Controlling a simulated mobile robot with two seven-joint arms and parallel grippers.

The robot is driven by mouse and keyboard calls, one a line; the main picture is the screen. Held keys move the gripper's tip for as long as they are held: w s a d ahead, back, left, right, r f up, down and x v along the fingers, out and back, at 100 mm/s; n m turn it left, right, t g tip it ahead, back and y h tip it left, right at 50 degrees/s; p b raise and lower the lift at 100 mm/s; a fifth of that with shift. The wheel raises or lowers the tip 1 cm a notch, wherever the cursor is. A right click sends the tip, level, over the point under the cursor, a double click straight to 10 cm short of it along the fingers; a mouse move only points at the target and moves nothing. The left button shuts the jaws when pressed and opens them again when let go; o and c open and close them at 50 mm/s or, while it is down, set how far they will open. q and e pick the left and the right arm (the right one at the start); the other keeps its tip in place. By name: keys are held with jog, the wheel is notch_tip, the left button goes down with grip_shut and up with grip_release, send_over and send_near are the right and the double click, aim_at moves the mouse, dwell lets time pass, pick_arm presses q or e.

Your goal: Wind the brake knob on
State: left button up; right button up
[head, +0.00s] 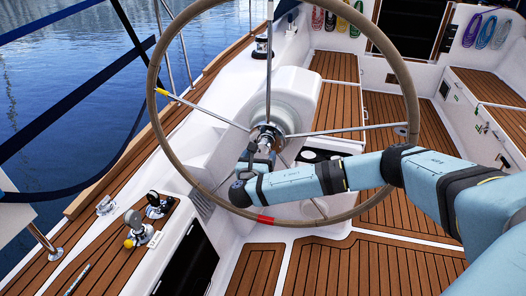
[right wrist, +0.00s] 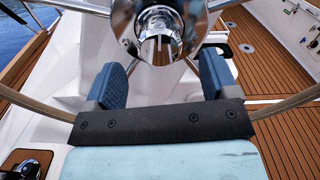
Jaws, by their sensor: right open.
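The steering wheel (head: 157,92) stands upright in front of me, with thin metal spokes meeting at a chrome hub. The round chrome brake knob (head: 266,134) appears to sit at the hub's centre, partly covered by my right gripper. In the right wrist view the polished knob (right wrist: 157,38) fills the top middle. My right gripper (head: 262,149) is just below and in front of the hub. Its two blue-padded fingers are apart, one on each side of the chrome, and it holds nothing. Whether the fingers touch the knob, I cannot tell. My left gripper is out of view.
A white pedestal (head: 297,92) stands behind the hub. Control levers (head: 139,229) are at lower left. Spokes run beside the hub. Teak deck (head: 338,98) lies beyond, with coiled ropes (head: 486,32) at upper right.

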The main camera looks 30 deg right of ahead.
aim_at(263, 149)
jog(key=x, duration=0.4)
jog(key=shift+w+d+b, duration=0.25)
jog(key=shift+w+b, duration=0.05)
jog(key=shift+b, duration=0.05)
jog(key=c, duration=0.9)
